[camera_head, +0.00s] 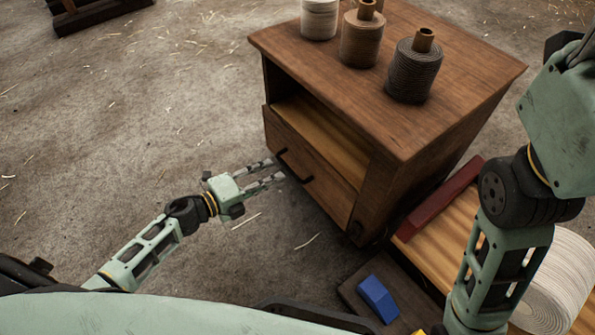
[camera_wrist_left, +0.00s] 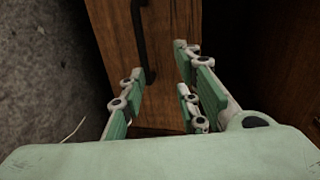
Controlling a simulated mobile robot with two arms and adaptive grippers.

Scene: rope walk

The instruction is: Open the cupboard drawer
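The wooden cupboard (camera_head: 430,110) stands at the upper right of the head view, with an open shelf above its drawer (camera_head: 318,172). The drawer front carries a dark bar handle (camera_head: 294,165). The drawer front (camera_wrist_left: 172,60) and the handle (camera_wrist_left: 144,40) also show in the left wrist view. My left gripper (camera_head: 278,170) is open, its fingers pointing at the drawer front close to the handle.
Several thread spools, one of them dark (camera_head: 414,72), stand on the cupboard top. A blue block (camera_head: 378,298) lies on a dark board at lower right, near a red bar (camera_head: 440,200) and a large white spool (camera_head: 560,285). The floor left of the cupboard is mostly clear.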

